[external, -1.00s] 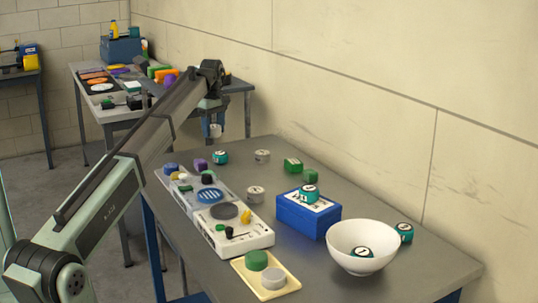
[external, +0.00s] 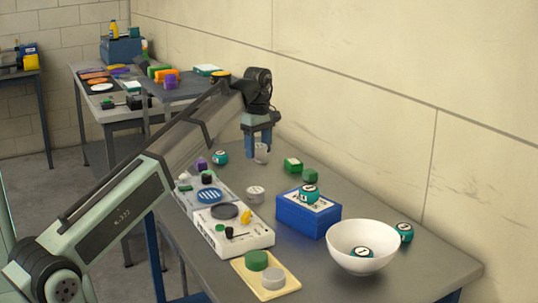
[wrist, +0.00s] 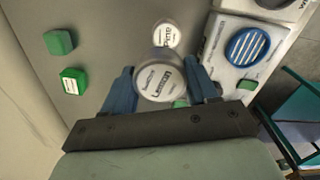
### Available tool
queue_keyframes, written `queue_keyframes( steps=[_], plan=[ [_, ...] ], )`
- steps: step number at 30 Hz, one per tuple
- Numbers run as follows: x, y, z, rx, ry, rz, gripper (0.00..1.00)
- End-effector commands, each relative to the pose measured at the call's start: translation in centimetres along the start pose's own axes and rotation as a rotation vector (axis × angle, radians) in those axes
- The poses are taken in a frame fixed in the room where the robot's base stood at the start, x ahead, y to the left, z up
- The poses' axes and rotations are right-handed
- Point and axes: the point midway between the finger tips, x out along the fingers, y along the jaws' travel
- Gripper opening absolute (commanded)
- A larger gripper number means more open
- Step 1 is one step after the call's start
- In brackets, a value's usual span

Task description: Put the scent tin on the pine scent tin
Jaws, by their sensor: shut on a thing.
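My gripper (wrist: 162,88) is shut on a grey-white round scent tin marked Lemon (wrist: 160,80), seen from above between the blue fingers. In the external view my gripper (external: 259,148) points down over the table's far part, with a pale tin (external: 262,152) at its fingertips; how high it is held is hard to tell. The pine scent tin, a white-topped tin (wrist: 166,36), lies apart from the held tin in the wrist view. It appears to be the pale tin (external: 256,193) beside the white panel in the external view.
Green blocks (external: 293,165) stand right of my gripper. A blue box (external: 305,215) bears a teal tin (external: 309,194). A white bowl (external: 340,238) holds another teal tin. A panel with a blue vent (external: 209,195) is at left, and a teal tin (external: 220,157) stands behind it.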

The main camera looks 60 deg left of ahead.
Motion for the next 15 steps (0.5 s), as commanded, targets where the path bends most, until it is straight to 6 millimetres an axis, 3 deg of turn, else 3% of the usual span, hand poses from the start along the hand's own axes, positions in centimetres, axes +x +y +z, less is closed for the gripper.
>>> queue_keyframes(
  steps=[1,7,15],
  plan=[
    [0.24,-0.83,0.11,-0.045,0.0,0.0,0.28],
    [0.22,-1.18,0.14,-0.215,0.0,0.0,0.28],
    [1.02,-1.25,0.13,-0.297,0.0,-0.001,0.28]
  ],
)
